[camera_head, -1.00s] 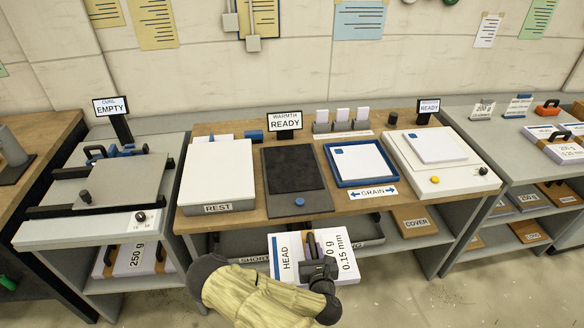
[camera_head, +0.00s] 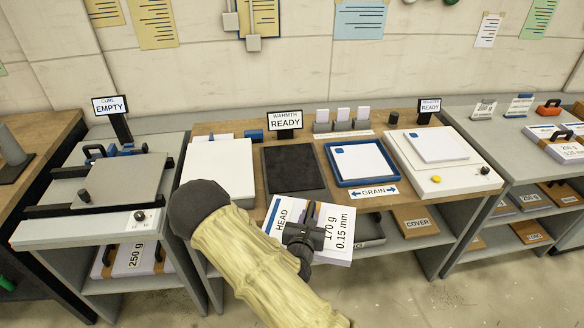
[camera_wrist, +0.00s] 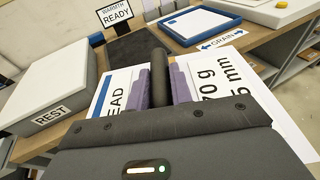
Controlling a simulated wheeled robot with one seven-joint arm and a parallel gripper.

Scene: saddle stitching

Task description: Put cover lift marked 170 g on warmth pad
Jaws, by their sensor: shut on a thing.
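My gripper (camera_head: 308,226) is shut on a white stack of sheets (camera_head: 338,246), the cover lift, marked "HEAD", "170 g" and "0.15 mm". The lift is held at the front edge of the middle table, just in front of the warmth pad. It also shows between and beside my fingers in the wrist view (camera_wrist: 231,92). The warmth pad (camera_head: 293,168) is a dark flat square with a bare top, below a sign reading "WARMTH READY" (camera_head: 285,120). In the wrist view the pad (camera_wrist: 133,47) lies beyond my fingers, partly hidden by them.
Left of the pad is a white "REST" block (camera_head: 219,167), partly behind my arm. Right of it is a blue-rimmed tray (camera_head: 394,180) holding a white sheet, with a "GRAIN" label (camera_head: 374,191) in front. A white scale-like unit (camera_head: 465,178) stands further right.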

